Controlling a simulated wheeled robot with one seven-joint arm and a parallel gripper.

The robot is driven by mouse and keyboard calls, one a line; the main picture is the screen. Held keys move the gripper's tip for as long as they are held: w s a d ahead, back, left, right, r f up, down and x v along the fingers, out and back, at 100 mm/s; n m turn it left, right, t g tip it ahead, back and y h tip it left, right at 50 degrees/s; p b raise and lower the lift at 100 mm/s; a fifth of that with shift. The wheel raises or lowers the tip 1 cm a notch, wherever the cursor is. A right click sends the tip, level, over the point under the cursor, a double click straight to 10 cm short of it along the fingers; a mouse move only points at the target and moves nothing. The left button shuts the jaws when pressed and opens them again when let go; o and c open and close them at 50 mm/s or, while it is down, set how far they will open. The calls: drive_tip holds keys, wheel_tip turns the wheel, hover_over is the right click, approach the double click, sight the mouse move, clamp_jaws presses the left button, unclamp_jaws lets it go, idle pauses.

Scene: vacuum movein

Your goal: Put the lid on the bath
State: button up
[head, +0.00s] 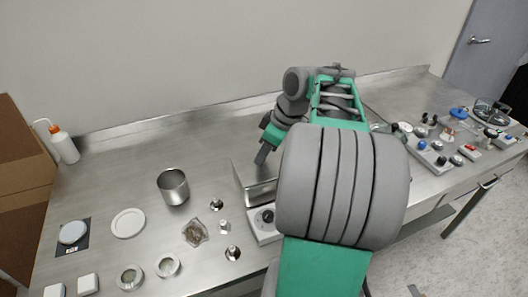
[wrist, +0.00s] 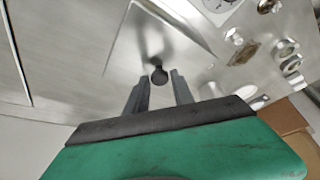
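The bath (head: 258,190) is a shiny metal box on the bench in the head view, partly hidden by my arm. Its rim also shows at the top of the wrist view (wrist: 190,32). My gripper (wrist: 160,82) points down with its two fingers apart. A black knob (wrist: 158,75), apparently the lid's, stands near the fingertips, between them in the picture; neither finger visibly touches it. The lid's metal sheet blends with the steel around it, so its edges are unclear. In the head view, my gripper (head: 262,154) is beside the bath's far side.
A control box with a dial (head: 268,217) is at the bath's front. A metal beaker (head: 173,187), white dish (head: 128,222) and small weights (head: 233,253) stand to the left. Several knobbed devices (head: 440,160) crowd the right. The wall runs behind the bench.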

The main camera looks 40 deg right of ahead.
drive_tip(key=o, duration=0.3)
drive_tip(key=shift+r+p, duration=0.4)
drive_tip(key=shift+r, duration=0.05)
drive_tip(key=p+v, duration=0.4)
drive_tip(key=v, duration=0.8)
drive_tip(key=w+a+f+m, duration=0.1)
drive_tip(key=a+f+m, duration=0.1)
drive_tip(key=a, duration=0.7)
drive_tip(key=w+a+f+m, duration=0.1)
drive_tip(key=a+f, duration=0.2)
drive_tip(key=a, duration=0.6)
drive_tip(key=s+a+f+m, duration=0.1)
drive_tip(key=s+f, duration=0.1)
drive_tip(key=s+a+f+m+h, duration=0.1)
drive_tip(key=s+a+f, duration=0.1)
drive_tip(key=s+a+f+h, duration=0.1)
drive_tip(key=s+a+f, duration=0.1)
drive_tip(key=shift+s+a+f+m, duration=0.15)
drive_tip(key=shift+s+f+m, duration=0.15)
drive_tip(key=shift+m, duration=0.1)
